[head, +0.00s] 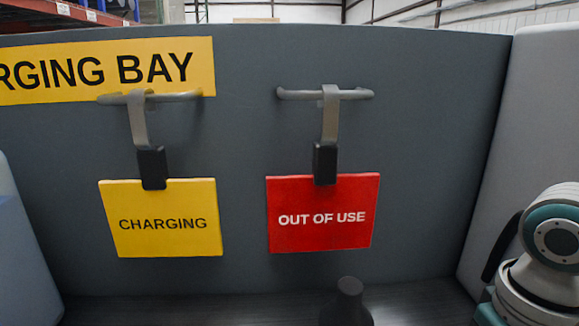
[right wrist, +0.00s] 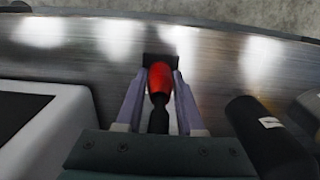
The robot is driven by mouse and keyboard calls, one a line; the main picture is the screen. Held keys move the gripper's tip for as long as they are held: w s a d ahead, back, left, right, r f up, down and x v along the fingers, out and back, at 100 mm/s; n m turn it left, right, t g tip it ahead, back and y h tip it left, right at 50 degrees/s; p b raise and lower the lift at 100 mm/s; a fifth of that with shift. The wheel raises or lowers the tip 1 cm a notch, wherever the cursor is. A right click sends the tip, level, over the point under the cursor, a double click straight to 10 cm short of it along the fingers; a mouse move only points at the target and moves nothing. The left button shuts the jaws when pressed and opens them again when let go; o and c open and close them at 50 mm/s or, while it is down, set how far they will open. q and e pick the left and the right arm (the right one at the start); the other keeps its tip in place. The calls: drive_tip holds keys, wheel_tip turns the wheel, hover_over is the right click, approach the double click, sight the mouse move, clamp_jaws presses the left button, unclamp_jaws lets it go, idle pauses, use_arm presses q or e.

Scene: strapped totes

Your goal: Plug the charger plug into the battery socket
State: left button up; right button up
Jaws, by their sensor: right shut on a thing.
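In the right wrist view, my right gripper (right wrist: 158,78) is shut on a red plug-like piece (right wrist: 160,84), which I take to be the charger plug. Its black narrower end (right wrist: 158,120) points back toward the gripper body. A small dark block (right wrist: 160,60) shows at the far end of the red piece, near the fingertips; I cannot tell whether it is part of the plug or apart from it. I cannot make out the battery socket in either view. My left gripper is not in view, and the head view does not show the right gripper's fingers.
A pale box with a black top (right wrist: 25,115) is left of the gripper. A black cylinder with a white label (right wrist: 270,130) is close on the right. In the head view a yellow CHARGING sign (head: 160,240) and a red OUT OF USE sign (head: 320,238) hang from handles on a grey panel.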

clamp_jaws()
drive_tip(key=shift+r, duration=0.1)
idle(0.9)
drive_tip(key=shift+r+p, duration=0.45)
drive_tip(key=shift+p, duration=0.2)
drive_tip(key=shift+r+p, duration=1.15)
drive_tip(key=shift+p, duration=0.35)
drive_tip(key=shift+r+p, duration=1.35)
drive_tip(key=shift+p, duration=0.4)
